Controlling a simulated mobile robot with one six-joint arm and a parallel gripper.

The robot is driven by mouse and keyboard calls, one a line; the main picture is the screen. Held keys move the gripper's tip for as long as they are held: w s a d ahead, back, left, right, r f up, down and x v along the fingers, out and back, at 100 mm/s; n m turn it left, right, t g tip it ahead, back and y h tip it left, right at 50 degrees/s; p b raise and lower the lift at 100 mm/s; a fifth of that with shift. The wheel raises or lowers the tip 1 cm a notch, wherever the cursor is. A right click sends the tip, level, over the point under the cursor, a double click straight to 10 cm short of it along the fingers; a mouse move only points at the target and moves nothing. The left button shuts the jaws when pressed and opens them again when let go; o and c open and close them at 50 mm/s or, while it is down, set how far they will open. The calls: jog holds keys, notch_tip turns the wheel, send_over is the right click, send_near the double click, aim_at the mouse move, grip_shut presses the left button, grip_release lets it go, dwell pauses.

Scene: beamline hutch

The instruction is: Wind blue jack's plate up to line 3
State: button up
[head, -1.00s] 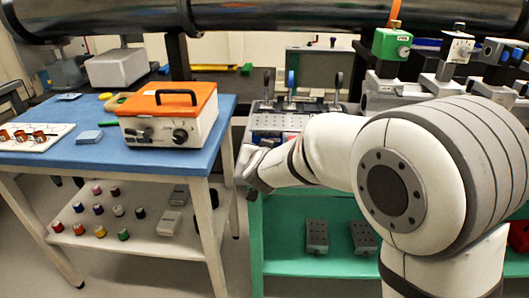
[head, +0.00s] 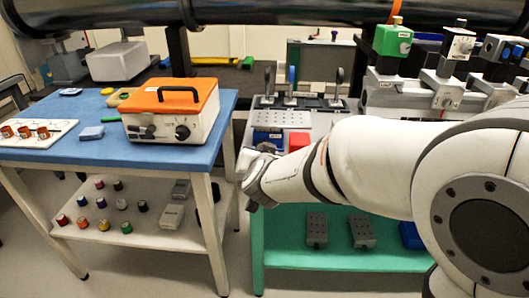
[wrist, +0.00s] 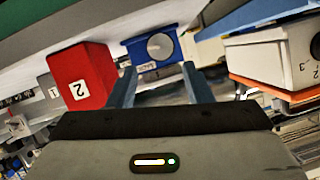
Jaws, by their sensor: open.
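The blue jack (head: 267,138) stands on the bench, in the head view partly hidden behind my gripper and forearm. In the wrist view, the blue jack (wrist: 152,48) shows a round grey knob on the face towards my gripper. My gripper (wrist: 159,82) is open, its two fingers apart and pointing at the blue jack, with nothing between them. In the head view, my gripper (head: 256,168) is at the bench's front left edge. The height of the jack's plate and its line marks cannot be read.
A red block (head: 299,142) stands close right of the blue jack; the red block (wrist: 78,78) shows a "2" label in the wrist view. An orange-topped box (head: 172,112) stands on the blue table (head: 75,157) to the left. Levers (head: 291,82) stand behind.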

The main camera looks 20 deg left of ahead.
jog(key=w+a+f+n+h+p, duration=0.1)
jog(key=w+p, duration=0.1)
jog(key=p, duration=0.2)
jog(key=w+f+n+h+p, duration=0.1)
jog(key=w+n+p, duration=0.1)
jog(key=p, duration=0.2)
jog(key=w+a+f+n+t+h+p, duration=0.1)
jog(key=w+p, duration=0.1)
jog(key=p, duration=0.1)
jog(key=shift+a+f+n+p, duration=0.1)
jog(key=shift+a+n+p, duration=0.2)
jog(key=shift+n+p, duration=0.1)
jog(key=shift+c, duration=0.4)
jog(key=c, duration=0.6)
jog(key=shift+d, duration=0.15)
jog(key=shift+c, duration=0.2)
